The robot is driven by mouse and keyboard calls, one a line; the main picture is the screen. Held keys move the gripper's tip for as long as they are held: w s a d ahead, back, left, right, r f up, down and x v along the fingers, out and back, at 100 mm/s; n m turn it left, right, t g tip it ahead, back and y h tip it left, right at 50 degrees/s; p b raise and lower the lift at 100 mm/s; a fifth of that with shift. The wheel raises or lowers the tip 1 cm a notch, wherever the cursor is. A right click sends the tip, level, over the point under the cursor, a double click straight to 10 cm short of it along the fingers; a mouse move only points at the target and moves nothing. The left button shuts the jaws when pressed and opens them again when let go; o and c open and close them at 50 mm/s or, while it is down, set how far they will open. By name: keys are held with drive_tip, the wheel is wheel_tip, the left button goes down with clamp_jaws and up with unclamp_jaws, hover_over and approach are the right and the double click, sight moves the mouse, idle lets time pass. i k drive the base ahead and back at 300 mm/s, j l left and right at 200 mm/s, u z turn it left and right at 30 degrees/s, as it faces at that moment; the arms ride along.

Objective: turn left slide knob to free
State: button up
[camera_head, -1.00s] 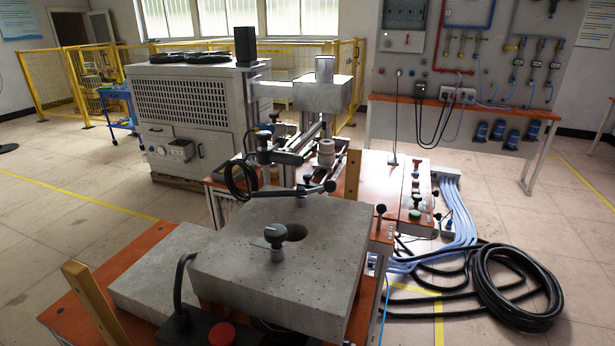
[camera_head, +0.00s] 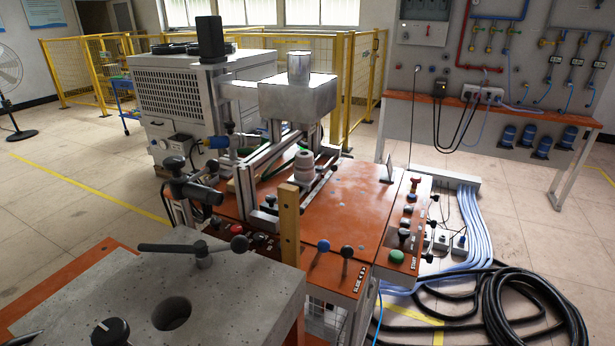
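Two ball-topped knobs stand side by side at the front edge of the orange machine table. The left slide knob appears to be the blue one (camera_head: 323,246). The other is a black knob (camera_head: 347,252), just to its right. White "SLIDE" lettering shows on the front face below the black knob. Both sticks look near upright, but I cannot read which setting either is at. My gripper is not in view, and nothing is seen touching the knobs.
A grey block (camera_head: 230,270) with a round hole and a black lever handle (camera_head: 195,248) fills the lower left. A wooden post (camera_head: 289,222) rises left of the blue knob. A green button (camera_head: 397,256) is to the right. Black cables (camera_head: 510,300) lie on the right floor.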

sight(270, 199)
drive_tip(key=i+l, duration=0.2)
drive_tip(key=l, duration=0.15)
drive_tip(key=i+l, duration=0.2)
drive_tip(key=l, duration=0.2)
drive_tip(key=i+l, duration=0.2)
drive_tip(key=l, duration=0.15)
drive_tip(key=i+l, duration=0.2)
drive_tip(key=l, duration=0.2)
drive_tip(key=i+l, duration=0.2)
drive_tip(key=l, duration=0.15)
drive_tip(key=i+l+u, duration=0.1)
drive_tip(key=l, duration=0.3)
drive_tip(key=i+l+u, duration=0.1)
drive_tip(key=u, duration=0.3)
drive_tip(key=l+u, duration=0.15)
drive_tip(key=u, duration=0.3)
drive_tip(key=l+u, duration=0.2)
drive_tip(key=u, duration=0.2)
drive_tip(key=i, duration=0.05)
